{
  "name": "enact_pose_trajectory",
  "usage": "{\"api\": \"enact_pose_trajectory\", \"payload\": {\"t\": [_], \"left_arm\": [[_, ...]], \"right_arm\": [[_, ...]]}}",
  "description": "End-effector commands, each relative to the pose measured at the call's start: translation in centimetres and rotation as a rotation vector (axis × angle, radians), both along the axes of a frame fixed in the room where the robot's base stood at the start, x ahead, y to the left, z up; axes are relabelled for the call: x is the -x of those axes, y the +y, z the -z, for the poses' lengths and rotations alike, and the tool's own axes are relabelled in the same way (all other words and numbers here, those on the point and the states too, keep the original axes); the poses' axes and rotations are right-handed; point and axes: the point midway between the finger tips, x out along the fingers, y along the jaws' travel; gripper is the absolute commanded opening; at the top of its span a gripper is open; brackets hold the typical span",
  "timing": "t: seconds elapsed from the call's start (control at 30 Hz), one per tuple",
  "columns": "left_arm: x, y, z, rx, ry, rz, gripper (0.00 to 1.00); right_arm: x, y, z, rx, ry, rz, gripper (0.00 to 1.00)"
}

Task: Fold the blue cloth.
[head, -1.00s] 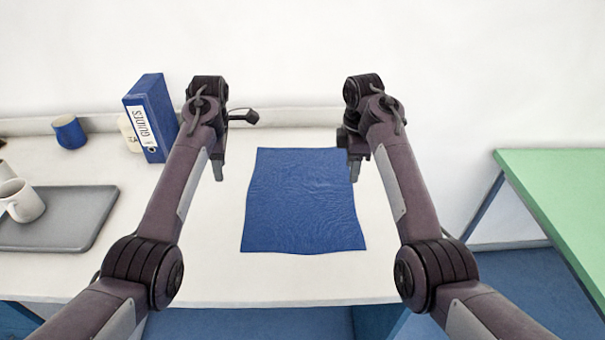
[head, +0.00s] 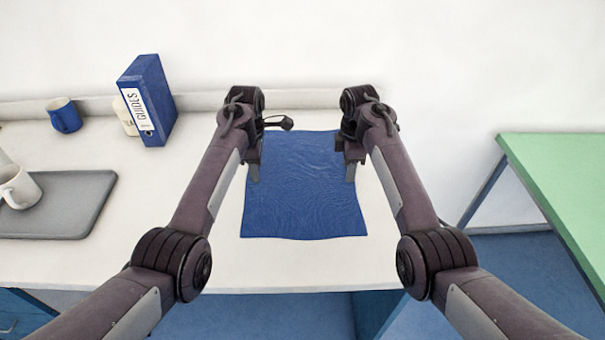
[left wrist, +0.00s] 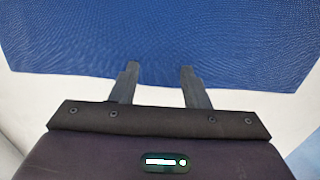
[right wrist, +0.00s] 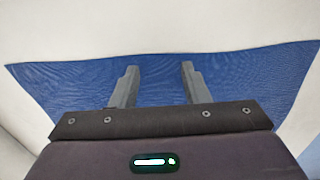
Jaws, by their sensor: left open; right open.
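The blue cloth (head: 305,200) lies flat and spread out on the white table, slightly wavy at its edges. My left gripper (head: 254,174) is open and empty at the cloth's left edge. In the left wrist view the cloth (left wrist: 160,35) fills the top, and the left fingertips (left wrist: 160,70) just overlap its near edge. My right gripper (head: 350,172) is open and empty at the cloth's right side. In the right wrist view its fingertips (right wrist: 160,68) are over the cloth (right wrist: 70,85), close to one edge. I cannot tell whether either gripper touches the cloth.
A grey tray (head: 85,205) with a white mug (head: 18,187) is at the left. A blue binder (head: 155,100), a cream object (head: 124,117) and a blue mug (head: 65,115) stand at the back left. A green table (head: 565,180) is at the right. The white table (head: 185,262) is clear around the cloth.

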Motion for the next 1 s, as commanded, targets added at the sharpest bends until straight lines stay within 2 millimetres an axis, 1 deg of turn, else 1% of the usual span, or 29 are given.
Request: {"api": "enact_pose_trajectory", "payload": {"t": [0.33,0.9,1.0], "left_arm": [[-0.01,0.04,0.26,0.000,0.000,-0.001,0.42],[0.00,0.04,0.20,0.000,0.000,-0.001,0.04],[0.00,0.04,0.20,0.000,0.000,-0.001,0.00]], "right_arm": [[0.00,-0.01,0.28,0.000,0.000,0.000,0.42],[0.03,0.00,0.24,0.000,0.001,0.000,0.05],[0.03,0.00,0.24,0.000,0.001,0.000,0.00]]}}
